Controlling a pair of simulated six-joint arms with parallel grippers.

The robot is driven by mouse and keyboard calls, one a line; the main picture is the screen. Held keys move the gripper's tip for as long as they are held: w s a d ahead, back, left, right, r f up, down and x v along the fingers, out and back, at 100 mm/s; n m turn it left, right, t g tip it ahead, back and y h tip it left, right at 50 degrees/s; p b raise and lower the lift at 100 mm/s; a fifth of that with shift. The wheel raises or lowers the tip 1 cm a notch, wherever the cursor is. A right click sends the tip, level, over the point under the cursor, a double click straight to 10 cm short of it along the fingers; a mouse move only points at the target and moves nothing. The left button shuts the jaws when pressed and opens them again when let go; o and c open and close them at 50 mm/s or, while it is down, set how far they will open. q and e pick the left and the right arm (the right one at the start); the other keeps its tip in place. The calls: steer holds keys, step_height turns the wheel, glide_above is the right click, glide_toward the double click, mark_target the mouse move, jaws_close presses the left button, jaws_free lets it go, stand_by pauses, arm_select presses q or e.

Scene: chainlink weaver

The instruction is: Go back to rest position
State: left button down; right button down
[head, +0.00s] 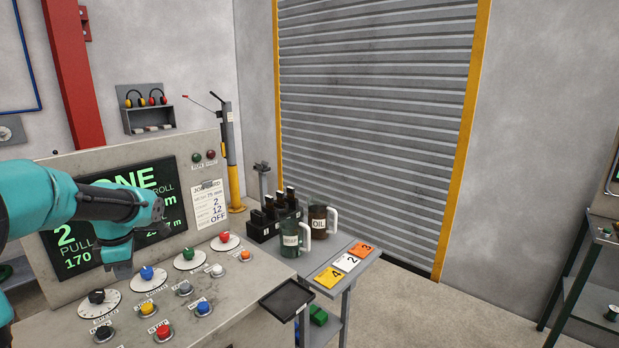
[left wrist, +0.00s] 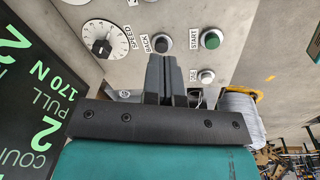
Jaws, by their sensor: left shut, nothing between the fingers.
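My left gripper (head: 122,269) hangs in front of the green-lettered screen (head: 66,244), above the left part of the console, with its fingers pointing down. It looks apart from the console top. In the left wrist view its two dark fingers (left wrist: 166,78) are together with nothing between them. Past them lie a black-knobbed speed dial (left wrist: 102,38), a black button (left wrist: 161,43) and a green start button (left wrist: 211,40). My left arm hides part of the screen's text, of which "ONE" and "PULL" show. My right gripper is in neither view.
The sloped console (head: 240,283) carries several dials and coloured buttons below my gripper. To its right, a side table (head: 340,275) holds two labelled mugs and numbered cards. A black tray (head: 287,300) juts from the console's right edge. Open floor lies farther right.

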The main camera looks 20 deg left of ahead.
arm_select(q)
steer(key=w+a+f+m, duration=0.1)
steer(key=w+m, duration=0.1)
steer(key=w, duration=0.4)
steer(key=w+a+f+m+y, duration=0.1)
steer(key=w+m, duration=0.2)
steer(key=w, duration=0.3)
steer(key=w+a+f+m+t+y, duration=0.1)
steer(key=w+f+m, duration=0.1)
steer(key=w, duration=0.4)
steer(key=shift+w+a+m, duration=0.3)
steer(key=shift+a, duration=0.1)
steer(key=shift+s, duration=0.15)
stand_by(0.7)
steer(key=s+d+r+n, duration=0.1)
steer(key=s+n, duration=0.1)
steer(key=s, duration=0.4)
steer(key=s+d+r+n+h, duration=0.1)
steer(key=s+r+n, duration=0.1)
steer(key=s, duration=0.4)
steer(key=shift+s+n+g, duration=0.35)
steer(key=shift+n+g, duration=0.05)
steer(key=shift+n, duration=0.2)
steer(key=shift+w, duration=0.15)
